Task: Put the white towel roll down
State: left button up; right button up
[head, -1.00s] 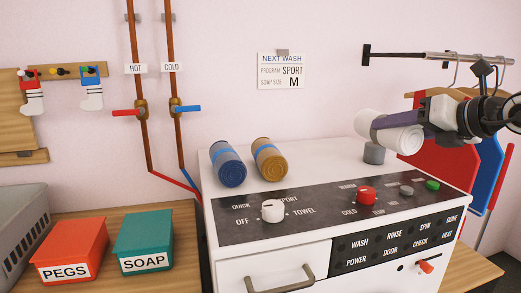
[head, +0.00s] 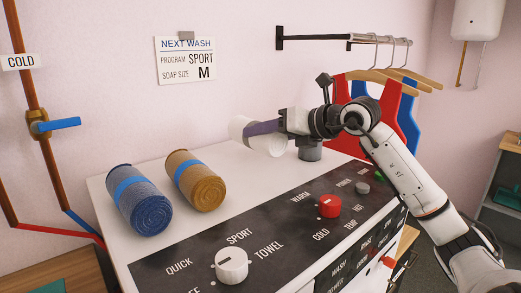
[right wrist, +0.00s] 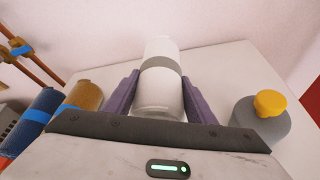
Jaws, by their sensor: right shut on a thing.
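The white towel roll (head: 268,142) is held by my right gripper (head: 264,128) over the back part of the washer top (head: 240,190). In the right wrist view the white roll (right wrist: 160,95) with its grey band sits between the two purple fingers (right wrist: 157,97), which are shut on it. The head view does not clearly show whether the roll touches the washer top. My left gripper is not in view.
A blue towel roll (head: 145,200) and a brown towel roll (head: 195,180) lie on the washer top to the left. A grey cylinder (head: 310,149) stands just right of the white roll; its yellow cap (right wrist: 271,103) shows in the right wrist view. Free top lies between the brown and white rolls.

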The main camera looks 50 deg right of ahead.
jog(key=shift+f, duration=1.7)
jog(key=shift+f, duration=0.2)
jog(key=o, duration=1.2)
